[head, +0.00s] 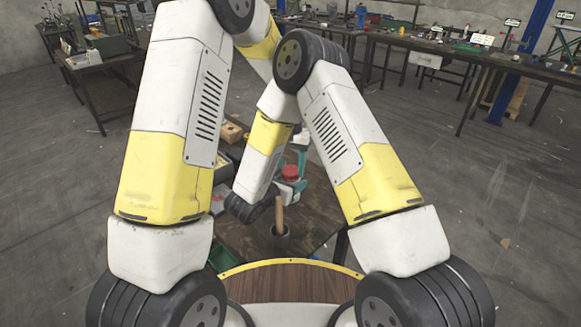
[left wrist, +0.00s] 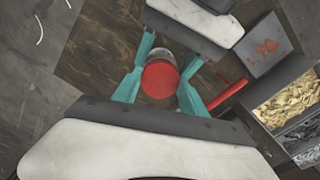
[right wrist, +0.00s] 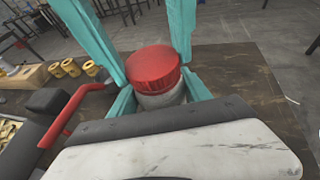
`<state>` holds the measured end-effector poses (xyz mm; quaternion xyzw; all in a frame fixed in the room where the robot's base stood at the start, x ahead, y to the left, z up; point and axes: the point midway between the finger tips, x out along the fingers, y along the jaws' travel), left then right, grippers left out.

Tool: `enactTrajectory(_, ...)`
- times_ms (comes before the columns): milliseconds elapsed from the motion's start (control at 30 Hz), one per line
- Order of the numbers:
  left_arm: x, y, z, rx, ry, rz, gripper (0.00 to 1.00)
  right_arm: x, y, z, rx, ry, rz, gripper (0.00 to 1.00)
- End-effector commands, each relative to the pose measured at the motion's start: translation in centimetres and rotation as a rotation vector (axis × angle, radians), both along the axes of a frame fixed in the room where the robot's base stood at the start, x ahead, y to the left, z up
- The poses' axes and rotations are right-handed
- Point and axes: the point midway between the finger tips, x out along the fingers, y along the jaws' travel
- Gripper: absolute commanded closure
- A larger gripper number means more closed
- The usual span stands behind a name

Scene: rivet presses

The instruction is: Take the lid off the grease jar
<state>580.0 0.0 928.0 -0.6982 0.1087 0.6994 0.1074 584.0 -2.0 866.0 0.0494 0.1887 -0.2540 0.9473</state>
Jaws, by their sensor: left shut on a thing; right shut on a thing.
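The grease jar is a pale, round jar with a red lid. The red lid (head: 290,172) shows in the head view between my arms, and from above in the left wrist view (left wrist: 159,79). In the right wrist view the lid (right wrist: 153,67) sits on the jar's pale body (right wrist: 163,97). My left gripper (left wrist: 160,84) is shut on the lid, its teal fingers on either side. My right gripper (right wrist: 160,92) is shut on the jar's body below the lid. I cannot tell whether the jar touches the table. Its lower part is hidden.
A dark worktable (right wrist: 240,75) lies around the jar. A red handle (right wrist: 76,108) on a dark press is close beside it. Brass rings (right wrist: 72,67) and a wooden block (right wrist: 25,77) stand farther left. A bin of brass pieces (left wrist: 290,98) and a grey tray (left wrist: 262,65) are nearby.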

Motion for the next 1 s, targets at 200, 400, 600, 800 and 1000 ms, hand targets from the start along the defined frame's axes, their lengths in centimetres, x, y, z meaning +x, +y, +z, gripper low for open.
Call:
enactTrajectory(200,0.2,0.0,0.0,-0.001,-0.004,0.044,0.99,0.0,0.0,0.0,0.0,0.0,0.0,1.0)
enactTrajectory(400,0.2,0.0,0.0,-0.001,-0.004,0.042,0.38,0.0,0.0,0.0,0.0,0.0,0.0,1.0)
enactTrajectory(600,0.1,0.0,0.0,-0.001,-0.002,0.04,0.28,0.0,0.0,0.0,0.0,0.0,0.0,1.0)
enactTrajectory(800,0.1,0.0,0.3,-0.001,-0.003,0.04,0.28,0.0,0.0,0.0,0.0,0.0,0.0,1.0)
enactTrajectory(1000,0.1,0.0,3.0,-0.001,-0.004,0.039,0.28,0.0,0.0,0.0,0.0,-0.001,0.0,1.0)
